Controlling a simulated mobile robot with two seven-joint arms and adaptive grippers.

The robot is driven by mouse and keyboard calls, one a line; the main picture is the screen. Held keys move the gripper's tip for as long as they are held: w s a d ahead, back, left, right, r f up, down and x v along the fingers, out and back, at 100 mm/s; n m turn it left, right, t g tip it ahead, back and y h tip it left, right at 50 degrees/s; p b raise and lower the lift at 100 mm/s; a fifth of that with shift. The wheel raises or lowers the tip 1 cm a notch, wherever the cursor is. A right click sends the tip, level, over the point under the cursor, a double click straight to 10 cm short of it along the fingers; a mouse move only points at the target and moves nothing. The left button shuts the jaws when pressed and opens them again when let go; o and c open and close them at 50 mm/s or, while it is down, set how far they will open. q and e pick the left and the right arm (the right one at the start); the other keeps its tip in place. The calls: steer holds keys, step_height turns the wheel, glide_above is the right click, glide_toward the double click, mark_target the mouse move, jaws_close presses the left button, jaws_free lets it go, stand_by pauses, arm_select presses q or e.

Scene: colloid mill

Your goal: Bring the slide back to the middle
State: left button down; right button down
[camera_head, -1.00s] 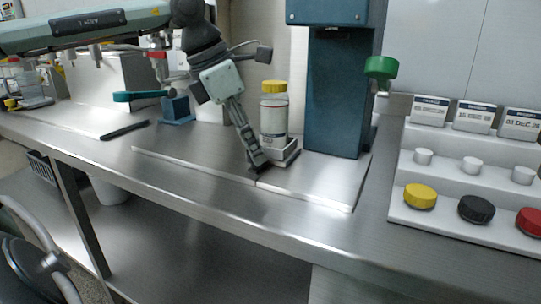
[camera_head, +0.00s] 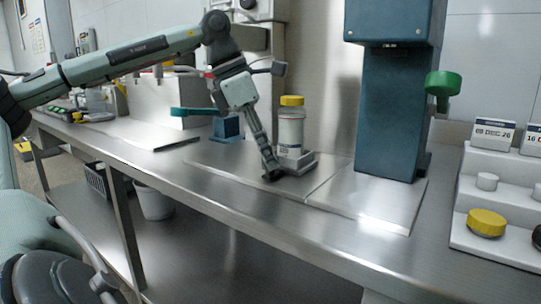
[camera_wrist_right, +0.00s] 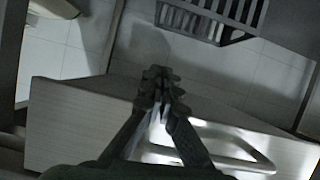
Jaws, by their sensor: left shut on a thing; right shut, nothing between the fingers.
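The slide is left of the plate's seam and of the dark teal machine column (camera_head: 388,120). My left gripper (camera_head: 271,175) is low at the slide's front left, shut; its fingertips hide the part they hold, which seems to belong to the slide. My right gripper (camera_wrist_right: 160,82) shows only in the right wrist view, shut and empty, away from the slide.
A green knob (camera_head: 443,84) sticks out right of the column. A white stepped rack (camera_head: 470,190) with a yellow cap (camera_head: 486,222) stands at the right. A small blue block (camera_head: 227,127) is behind my left gripper. The bench front (camera_head: 250,215) is clear.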

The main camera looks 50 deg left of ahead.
arm_select(q)
steer(key=c, duration=1.5)
jaws_free()
steer(key=shift+o, duration=0.2)
steer(key=v, duration=1.2)
